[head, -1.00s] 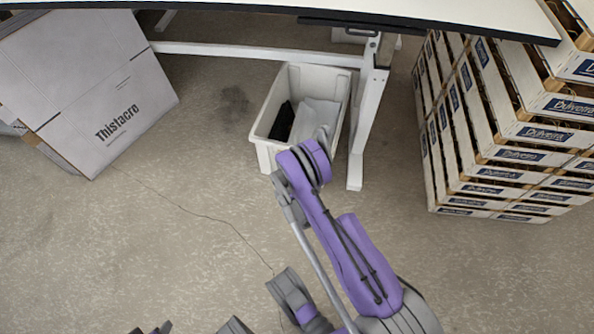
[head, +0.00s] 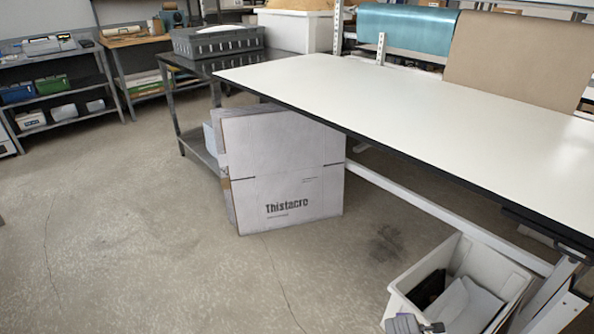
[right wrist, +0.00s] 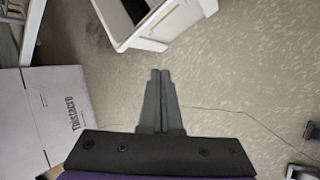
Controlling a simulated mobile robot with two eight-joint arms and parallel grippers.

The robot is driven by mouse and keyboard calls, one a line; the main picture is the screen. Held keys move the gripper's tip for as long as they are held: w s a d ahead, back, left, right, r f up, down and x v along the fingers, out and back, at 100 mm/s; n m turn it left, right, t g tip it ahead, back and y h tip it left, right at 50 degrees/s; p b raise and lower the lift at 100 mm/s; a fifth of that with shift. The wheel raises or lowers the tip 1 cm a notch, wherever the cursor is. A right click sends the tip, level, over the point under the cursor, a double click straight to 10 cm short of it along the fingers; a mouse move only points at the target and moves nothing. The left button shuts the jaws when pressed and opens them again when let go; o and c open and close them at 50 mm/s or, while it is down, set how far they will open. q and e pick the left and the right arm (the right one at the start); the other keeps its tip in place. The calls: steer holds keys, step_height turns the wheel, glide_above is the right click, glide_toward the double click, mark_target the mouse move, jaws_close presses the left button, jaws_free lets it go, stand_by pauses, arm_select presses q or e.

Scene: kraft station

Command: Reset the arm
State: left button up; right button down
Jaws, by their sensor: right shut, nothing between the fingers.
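My right gripper (right wrist: 160,75) shows in the right wrist view, its two dark fingers together and nothing between them. It points down over bare floor. The white bin (right wrist: 125,42) lies beyond its fingertips in that view. A small grey part of my arm shows at the bottom edge of the head view, in front of the white bin (head: 400,300). My left gripper is not in the head view.
A large Thistacro box (head: 290,185) stands on the floor, also left in the right wrist view (right wrist: 40,115). A white-topped table (head: 400,110) fills the right. Shelves (head: 60,85) stand far left. Floor at left is clear.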

steer(key=s+a+r+m+y, duration=0.1)
steer(key=s+a+r+m, duration=0.45)
steer(key=r, duration=0.25)
steer(key=s+a+r+m+y, duration=0.1)
steer(key=s+a+r+m, duration=0.2)
steer(key=s, duration=0.4)
steer(key=s+a+r+m+g+y, duration=0.1)
steer(key=s+a+m, duration=0.25)
steer(key=s, duration=0.25)
steer(key=s+a+r+m+y, duration=0.1)
steer(key=s+a+r+m, duration=0.2)
steer(key=s, duration=0.4)
arm_select(q)
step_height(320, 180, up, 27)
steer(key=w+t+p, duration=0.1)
steer(key=p, duration=2.2)
arm_select(e)
step_height(320, 180, up, 26)
steer(key=w+m+t, duration=0.1)
steer(key=w, duration=0.1)
steer(key=shift+d, duration=0.35)
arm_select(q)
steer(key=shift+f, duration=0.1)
